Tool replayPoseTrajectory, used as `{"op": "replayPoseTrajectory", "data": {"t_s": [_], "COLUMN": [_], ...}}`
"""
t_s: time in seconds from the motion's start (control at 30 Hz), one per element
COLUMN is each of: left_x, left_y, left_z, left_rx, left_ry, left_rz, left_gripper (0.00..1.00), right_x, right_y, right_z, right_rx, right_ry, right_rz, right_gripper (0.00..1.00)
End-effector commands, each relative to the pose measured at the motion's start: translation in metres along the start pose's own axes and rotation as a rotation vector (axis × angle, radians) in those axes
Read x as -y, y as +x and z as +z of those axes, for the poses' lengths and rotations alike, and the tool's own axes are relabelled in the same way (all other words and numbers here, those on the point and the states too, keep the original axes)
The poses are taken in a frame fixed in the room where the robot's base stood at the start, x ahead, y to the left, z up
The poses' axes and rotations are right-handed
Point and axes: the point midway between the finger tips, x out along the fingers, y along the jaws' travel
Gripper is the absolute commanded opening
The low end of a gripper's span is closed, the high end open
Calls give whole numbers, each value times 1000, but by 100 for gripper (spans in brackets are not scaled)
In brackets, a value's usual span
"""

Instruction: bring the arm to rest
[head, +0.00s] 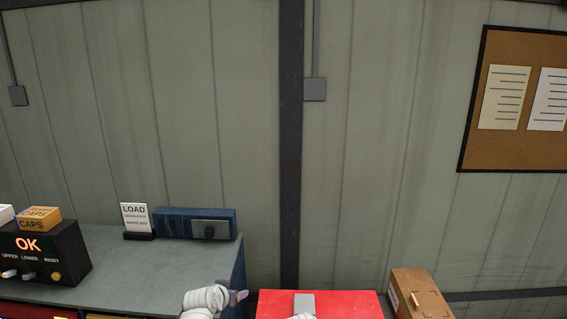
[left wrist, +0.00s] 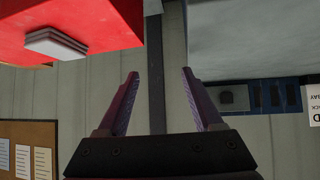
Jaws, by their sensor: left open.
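My left gripper (left wrist: 160,72) is open in the left wrist view, with its two purple fingers apart and nothing between them. Behind the gap are the grey wall panels and a dark post. In the head view, part of my white left arm shows at the bottom edge, with a small purple piece (head: 238,297) beside it, in front of the grey bench's right end. My right gripper is not in view.
A grey bench (head: 130,265) at left carries a black OK control box (head: 45,255), orange CAPS box (head: 39,218), LOAD sign (head: 135,217) and blue unit (head: 175,222). A red box (head: 350,305) and brown box (head: 420,295) stand right. A corkboard (head: 508,45) hangs on the wall.

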Motion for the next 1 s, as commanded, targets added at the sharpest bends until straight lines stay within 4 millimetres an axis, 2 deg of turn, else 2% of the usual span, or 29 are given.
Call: {"op": "replayPoseTrajectory", "data": {"t_s": [0.03,0.17,0.23,0.3,0.4,0.5,0.6,0.7,1.0], "left_x": [-15,-53,-75,-96,-116,-125,-128,-129,-129], "left_y": [-1,-8,-18,-34,-62,-87,-105,-115,-117], "left_z": [12,51,79,111,152,179,194,201,203], "left_rx": [47,213,333,472,658,797,885,930,944], "left_ry": [13,46,71,100,138,166,182,190,190], "left_rz": [20,62,78,80,52,10,-28,-51,-58], "left_gripper": [68,68,68,68,68,68,68,68,68], "right_x": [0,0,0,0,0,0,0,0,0], "right_y": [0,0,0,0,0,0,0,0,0], "right_z": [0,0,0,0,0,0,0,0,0], "right_rx": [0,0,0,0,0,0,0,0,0], "right_ry": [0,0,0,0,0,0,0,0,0], "right_rz": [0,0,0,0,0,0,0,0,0], "right_gripper": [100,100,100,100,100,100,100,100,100]}}
